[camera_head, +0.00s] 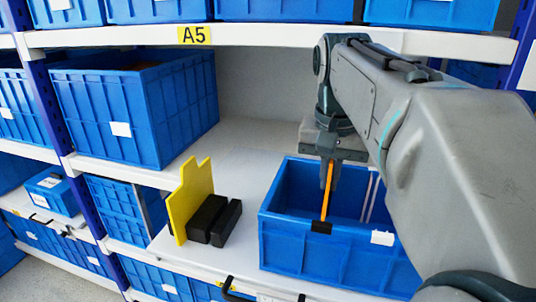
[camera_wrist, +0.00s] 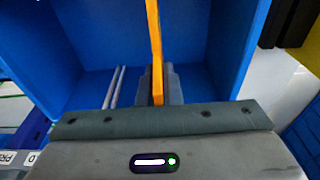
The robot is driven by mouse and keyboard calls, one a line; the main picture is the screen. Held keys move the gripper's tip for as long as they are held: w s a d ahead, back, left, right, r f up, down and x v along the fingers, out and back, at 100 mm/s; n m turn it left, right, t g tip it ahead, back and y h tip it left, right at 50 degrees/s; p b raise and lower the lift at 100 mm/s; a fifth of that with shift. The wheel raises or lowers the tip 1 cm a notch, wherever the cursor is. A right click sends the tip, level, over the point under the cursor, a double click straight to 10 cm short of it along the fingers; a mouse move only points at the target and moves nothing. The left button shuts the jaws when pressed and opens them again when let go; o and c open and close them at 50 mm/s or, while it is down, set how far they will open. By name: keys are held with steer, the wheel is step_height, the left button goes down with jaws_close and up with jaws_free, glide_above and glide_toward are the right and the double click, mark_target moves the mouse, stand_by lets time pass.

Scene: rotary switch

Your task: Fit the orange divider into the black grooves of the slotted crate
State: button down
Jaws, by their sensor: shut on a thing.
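The orange divider (camera_head: 327,190) is a thin upright panel, seen nearly edge-on. My gripper (camera_head: 329,155) is shut on its upper edge, over the blue slotted crate (camera_head: 290,243). The divider's near end meets the front rim in the picture at the black groove (camera_head: 321,227); whether it sits in the groove, and how deep, I cannot tell. The opposite groove is hidden by my gripper. In the wrist view the divider (camera_wrist: 154,45) runs up from between my fingers (camera_wrist: 158,85), with the crate's blue walls (camera_wrist: 232,40) on either side.
Two pale strips (camera_head: 371,195) stand inside the crate, right of the divider. A yellow panel (camera_head: 193,195) and black blocks (camera_head: 213,220) stand on the white shelf to the left. A large blue bin (camera_head: 135,105) is behind. The shelf above (camera_head: 250,36) is close over my arm.

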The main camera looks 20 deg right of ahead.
steer(key=shift+f+b, duration=1.3)
steer(key=shift+f, duration=0.55)
steer(key=c, duration=1.5)
jaws_free()
steer(key=shift+r, duration=0.1)
steer(key=r, duration=0.4)
steer(key=s+r+p, duration=0.1)
steer(key=r, duration=0.4)
steer(key=a+r+p, duration=0.1)
steer(key=r, duration=0.3)
steer(key=shift+s+r, duration=0.2)
steer(key=shift+r, duration=0.05)
